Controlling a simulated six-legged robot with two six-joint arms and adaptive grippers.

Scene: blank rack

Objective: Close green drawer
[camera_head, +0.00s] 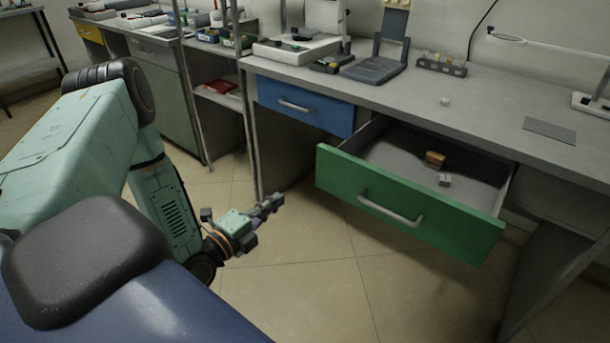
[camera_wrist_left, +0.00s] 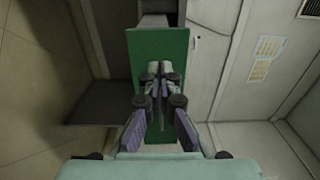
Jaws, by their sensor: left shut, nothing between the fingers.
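The green drawer (camera_head: 405,205) is pulled out from under the grey desk, with a pale bar handle (camera_head: 390,208) on its front. Inside it lie a small brown block (camera_head: 435,158) and a small light grey block (camera_head: 445,180). My left gripper (camera_head: 272,203) is shut and empty, in front of the drawer's left end and apart from it in the head view. In the left wrist view the fingers (camera_wrist_left: 160,80) point at the green front (camera_wrist_left: 175,48), and they hide part of it. My right gripper is not in view.
A shut blue drawer (camera_head: 305,106) is left of the green one. The desk top (camera_head: 480,105) holds a black stand (camera_head: 380,65), a rack of small jars (camera_head: 442,64) and a flat grey plate (camera_head: 550,130). Tiled floor (camera_head: 310,270) is clear below the drawer.

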